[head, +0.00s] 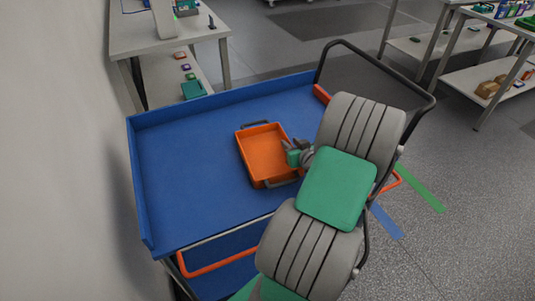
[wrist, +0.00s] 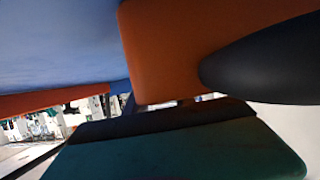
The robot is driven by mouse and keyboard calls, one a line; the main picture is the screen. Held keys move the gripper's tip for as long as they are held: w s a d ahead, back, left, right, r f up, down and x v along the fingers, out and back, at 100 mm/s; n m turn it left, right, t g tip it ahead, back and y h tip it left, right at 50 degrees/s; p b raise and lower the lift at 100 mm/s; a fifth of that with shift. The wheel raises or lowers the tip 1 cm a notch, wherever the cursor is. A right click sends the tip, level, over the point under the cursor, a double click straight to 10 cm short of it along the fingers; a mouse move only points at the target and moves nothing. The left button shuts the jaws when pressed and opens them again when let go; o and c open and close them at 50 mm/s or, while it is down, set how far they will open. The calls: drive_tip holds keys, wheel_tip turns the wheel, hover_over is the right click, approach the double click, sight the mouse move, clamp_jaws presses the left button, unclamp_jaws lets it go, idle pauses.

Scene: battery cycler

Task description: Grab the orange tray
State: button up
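The orange tray (head: 262,152) lies on the blue top of the cart, with a dark handle at its far end and another at its near end. My gripper (head: 290,148) is at the tray's right side wall, away from both handles. My arm comes in from the lower right and hides part of that side. In the wrist view the orange tray (wrist: 180,45) is very close and fills the upper middle. A dark rounded shape covers its right part; I cannot tell what it is. The finger opening is too small and hidden to judge.
The blue cart top (head: 190,165) has raised edges at the left and back, and is clear left of the tray. A black push handle (head: 385,62) rises at the cart's right. A bench (head: 150,45) stands behind, and shelves (head: 490,70) stand at the right.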

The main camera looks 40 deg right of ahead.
drive_tip(key=shift+w+d+f, duration=0.1)
drive_tip(key=shift+w+f, duration=0.05)
drive_tip(key=shift+w, duration=0.3)
drive_tip(key=shift+c, duration=0.4)
clamp_jaws()
idle(0.7)
